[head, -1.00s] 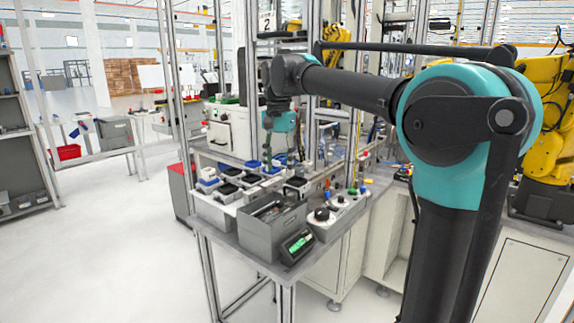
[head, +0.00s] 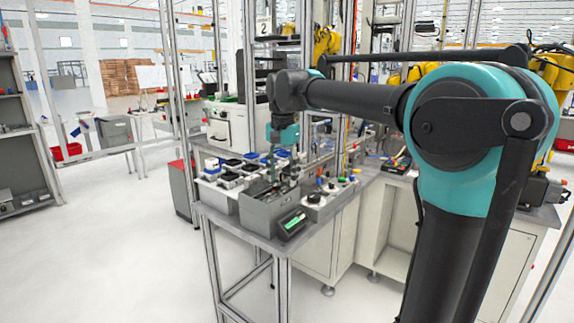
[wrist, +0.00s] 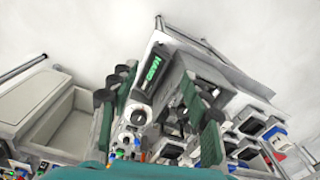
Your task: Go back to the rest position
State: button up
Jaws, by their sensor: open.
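My gripper (head: 283,172) hangs from my dark and teal arm, pointing down over the grey bin (head: 258,216) on the workbench in the head view. Its exact height above the bin is hard to tell. In the wrist view my gripper (wrist: 160,98) has its two dark green fingers spread apart, with nothing between them. The grey bin (wrist: 193,68) and the green-lit display (wrist: 152,67) lie beyond the fingers there. The display also shows in the head view (head: 292,222).
A control box with knobs (head: 325,199) stands right of the bin. Several blue and black small trays (head: 235,165) are behind it. Metal frame posts (head: 246,75) rise close to the arm. A yellow robot arm (head: 327,42) stands behind. White floor at left (head: 110,245) is open.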

jog(key=s+d+f+n+t, duration=0.1)
jog(key=s+d+f, duration=0.2)
jog(key=d+f, duration=0.45)
jog(key=s+d+f+n+t, duration=0.1)
jog(key=s+d+f+n, duration=0.3)
jog(key=f, duration=0.6)
jog(key=s+d+f+t, duration=0.1)
jog(key=s+d+f, duration=0.8)
jog(key=s+f, duration=0.2)
notch_tip(320, 180, down, 2)
jog(key=shift+s+f+t, duration=0.1)
jog(key=shift+s+t, duration=0.3)
jog(key=shift+c, duration=0.6)
